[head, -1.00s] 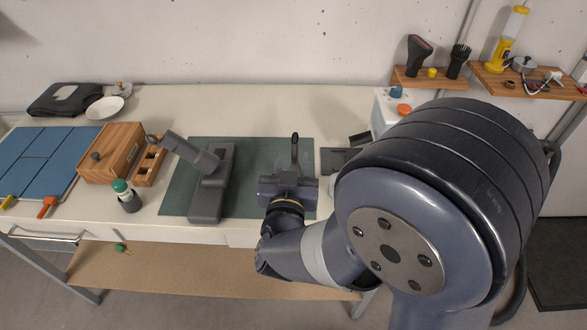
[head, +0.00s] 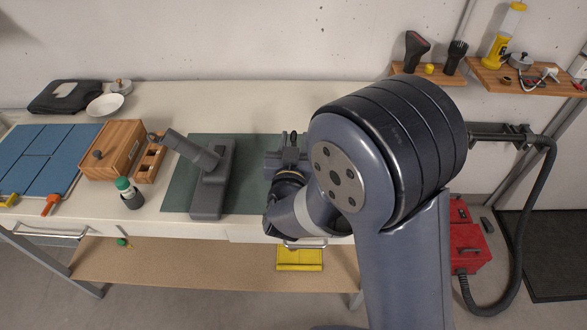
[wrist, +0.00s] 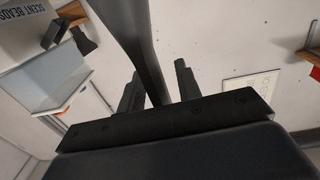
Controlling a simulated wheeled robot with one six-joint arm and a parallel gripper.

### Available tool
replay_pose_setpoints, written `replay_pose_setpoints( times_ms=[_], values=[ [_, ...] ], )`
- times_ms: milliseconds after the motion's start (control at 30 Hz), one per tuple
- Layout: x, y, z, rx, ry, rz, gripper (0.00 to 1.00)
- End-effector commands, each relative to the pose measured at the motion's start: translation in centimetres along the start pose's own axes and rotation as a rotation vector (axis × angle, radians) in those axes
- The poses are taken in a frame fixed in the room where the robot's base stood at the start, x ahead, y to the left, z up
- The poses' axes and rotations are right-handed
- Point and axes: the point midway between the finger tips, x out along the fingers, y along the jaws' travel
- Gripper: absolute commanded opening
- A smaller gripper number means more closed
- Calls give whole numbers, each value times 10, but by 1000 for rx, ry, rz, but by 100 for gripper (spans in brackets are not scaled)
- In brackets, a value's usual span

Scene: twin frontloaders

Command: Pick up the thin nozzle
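In the wrist view a long dark grey piece, which looks like the thin nozzle (wrist: 138,35), runs between the fingers of my gripper (wrist: 159,72) and up past the top edge. It narrows towards the palm. The fingers stand a little apart on either side of it. My gripper appears shut on it, though a narrow pale gap shows by the right finger. In the head view my gripper (head: 291,142) is over the right part of the green mat (head: 182,180), with my arm hiding much of that side. The nozzle can hardly be made out there.
A grey vacuum floor head (head: 211,185) with a tilted neck stands on the mat. A wooden box (head: 115,148) and a green-capped bottle (head: 129,194) are to its left. Dark attachments (head: 417,50) stand on a wall shelf.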

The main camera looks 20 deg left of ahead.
Motion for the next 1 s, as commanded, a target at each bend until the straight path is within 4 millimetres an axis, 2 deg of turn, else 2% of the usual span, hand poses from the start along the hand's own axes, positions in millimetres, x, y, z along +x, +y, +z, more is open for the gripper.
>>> replay_pose_setpoints(
  times_ms=[33, 400, 867, 1000],
  values=[
    [0, 0, 0, 0, 0, 0, 28],
    [0, 0, 0, 0, 0, 0, 0],
    [0, 0, -1, 0, 1, 0, 0],
    [0, 0, -8, 2, 3, 0, 0]
  ],
)
